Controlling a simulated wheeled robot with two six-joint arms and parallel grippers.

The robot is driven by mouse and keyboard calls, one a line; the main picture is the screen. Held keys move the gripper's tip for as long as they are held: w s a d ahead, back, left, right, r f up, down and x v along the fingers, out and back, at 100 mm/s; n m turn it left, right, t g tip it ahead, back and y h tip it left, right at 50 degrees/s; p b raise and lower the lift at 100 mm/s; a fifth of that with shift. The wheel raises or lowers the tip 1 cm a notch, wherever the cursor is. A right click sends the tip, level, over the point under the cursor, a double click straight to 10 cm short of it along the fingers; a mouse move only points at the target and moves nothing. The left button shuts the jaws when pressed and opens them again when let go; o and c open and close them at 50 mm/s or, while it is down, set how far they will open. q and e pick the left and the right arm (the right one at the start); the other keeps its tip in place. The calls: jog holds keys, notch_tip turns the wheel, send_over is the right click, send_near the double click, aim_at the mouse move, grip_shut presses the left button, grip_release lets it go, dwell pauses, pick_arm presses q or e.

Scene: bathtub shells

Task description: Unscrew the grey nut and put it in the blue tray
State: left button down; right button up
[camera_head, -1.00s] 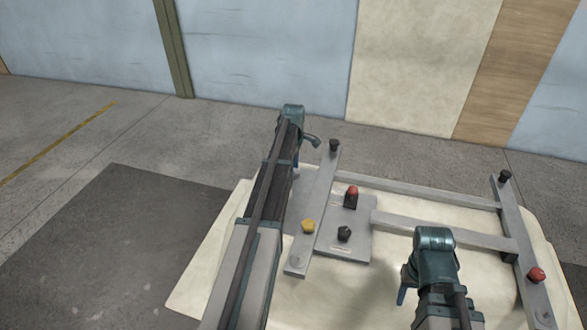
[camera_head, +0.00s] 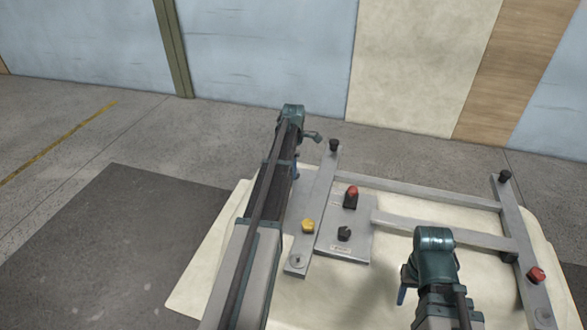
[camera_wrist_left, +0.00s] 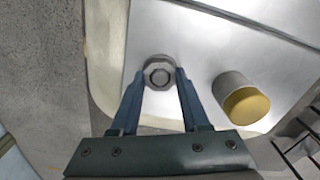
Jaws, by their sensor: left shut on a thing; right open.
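The grey nut (camera_wrist_left: 158,73) is a hexagonal ring around a round stud in the left wrist view, over a bright metal plate (camera_wrist_left: 195,50). My left gripper (camera_wrist_left: 160,76) has its two blue fingers on either side of the nut, shut on it. In the head view my left gripper (camera_head: 295,171) shows only as a bit of blue finger beside the arm, and the nut is hidden there. My right gripper (camera_head: 402,292) is open at the lower right, mostly hidden by its own wrist. I see no blue tray in these views.
A yellow knob (camera_wrist_left: 245,103) stands close to the right of the nut; it also shows in the head view (camera_head: 308,226).

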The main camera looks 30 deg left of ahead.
pick_arm(q)
jog(key=n, duration=0.9)
jog(key=shift+n, duration=0.3)
jog(key=shift+c, duration=1.6)
grip_release()
jog(key=shift+c, duration=0.2)
jog(key=shift+c, duration=0.6)
